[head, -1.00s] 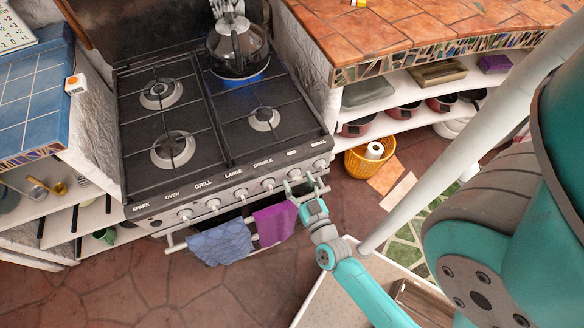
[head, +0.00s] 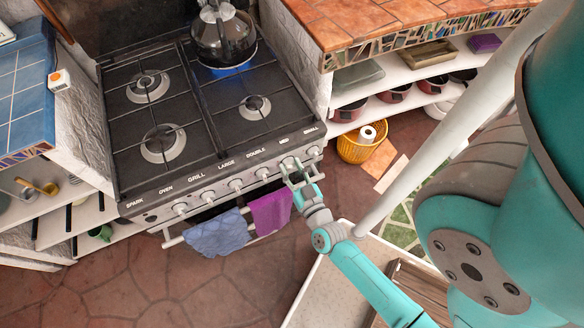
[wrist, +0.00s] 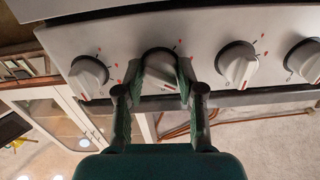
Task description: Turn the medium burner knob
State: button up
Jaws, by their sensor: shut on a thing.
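The stove (head: 205,115) has a front panel with a row of light knobs under printed labels. The medium burner knob (wrist: 158,76) is between my gripper's green fingers (wrist: 160,88) in the wrist view, with the fingers shut on its sides. In the head view my gripper (head: 294,175) is at the right part of the panel, below the medium label, and hides much of that knob. Neighbouring knobs (wrist: 88,75) (wrist: 237,66) stand clear on either side. Red marks ring the knobs. The held knob's exact angle is partly hidden.
A glass kettle (head: 224,38) stands on the back right burner over a blue flame. Blue (head: 217,234) and purple (head: 270,211) towels hang on the rail below the panel. A yellow basket (head: 362,148) sits on the floor at right. Floor in front is clear.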

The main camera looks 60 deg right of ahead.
jog(key=m, duration=1.1)
jog(key=shift+m, duration=0.3)
dwell(0.4)
jog(key=o, duration=1.1)
jog(key=shift+o, duration=0.2)
jog(key=shift+a, duration=0.1)
jog(key=v, duration=0.7)
jog(key=shift+s+a, duration=0.1)
jog(key=shift+s, duration=0.1)
